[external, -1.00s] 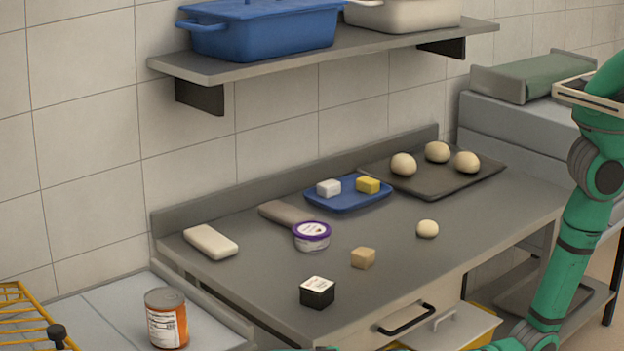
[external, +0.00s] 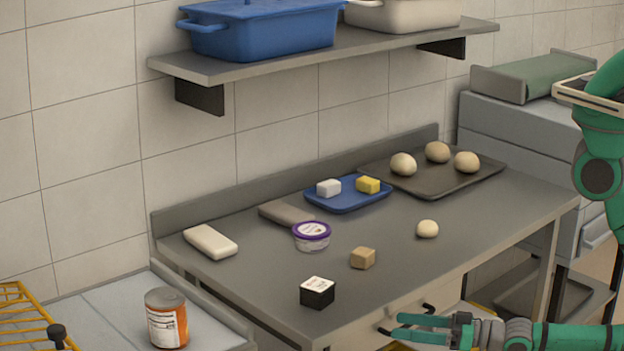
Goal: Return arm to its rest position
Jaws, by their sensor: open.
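My gripper (external: 408,328) is in the external view at the lower right, in front of the grey counter's (external: 250,278) front edge. Its green fingers point left and are open, with nothing between them. My green arm stretches in from the right edge. The gripper overlaps the drawer handle area in the picture; I cannot tell whether it touches.
On the counter are a black box (external: 317,293), tan cube (external: 362,258), purple-lidded tub (external: 311,236), dough ball (external: 427,229), white block (external: 210,242), blue tray (external: 345,206) and dark tray (external: 440,188) with dough balls. A can (external: 166,318) stands at left.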

